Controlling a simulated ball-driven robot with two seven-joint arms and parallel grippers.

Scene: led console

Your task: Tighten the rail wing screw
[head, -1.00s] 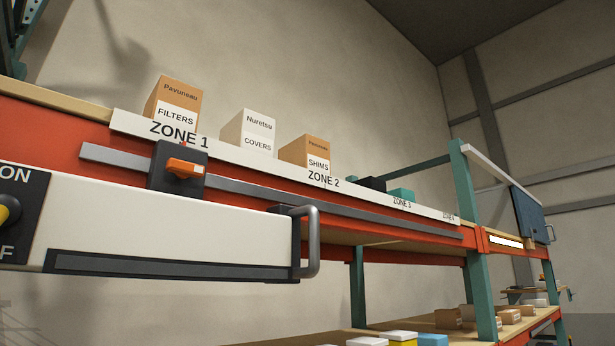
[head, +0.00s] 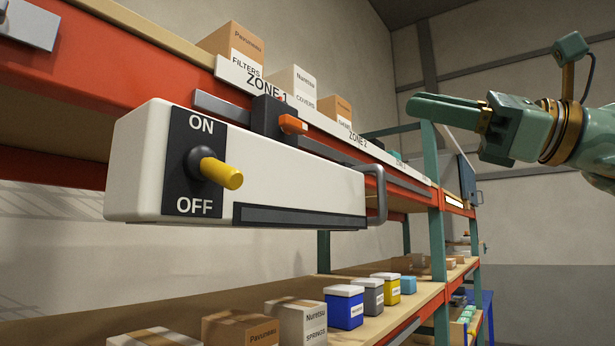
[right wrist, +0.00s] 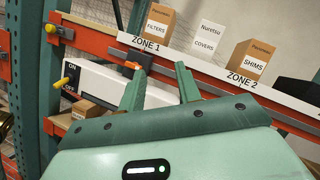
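The orange wing screw (head: 292,124) sits on a dark clamp block (head: 268,117) on the grey rail (head: 222,108). Below the rail is the white console (head: 280,180), with an ON/OFF plate and a yellow-tipped lever (head: 222,173). The wing screw also shows in the right wrist view (right wrist: 138,66), close by the left fingertip. My right gripper (head: 415,105) is to the right of the screw in the head view, apart from it. In the right wrist view its two fingers (right wrist: 160,68) are spread with nothing between them. My left gripper is not in view.
The red shelf beam (head: 75,95) runs behind the console. Boxes (head: 232,45) stand on the shelf above it, and boxes and bins (head: 343,307) on the shelf below. A grey handle (head: 379,192) sticks out at the console's right end.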

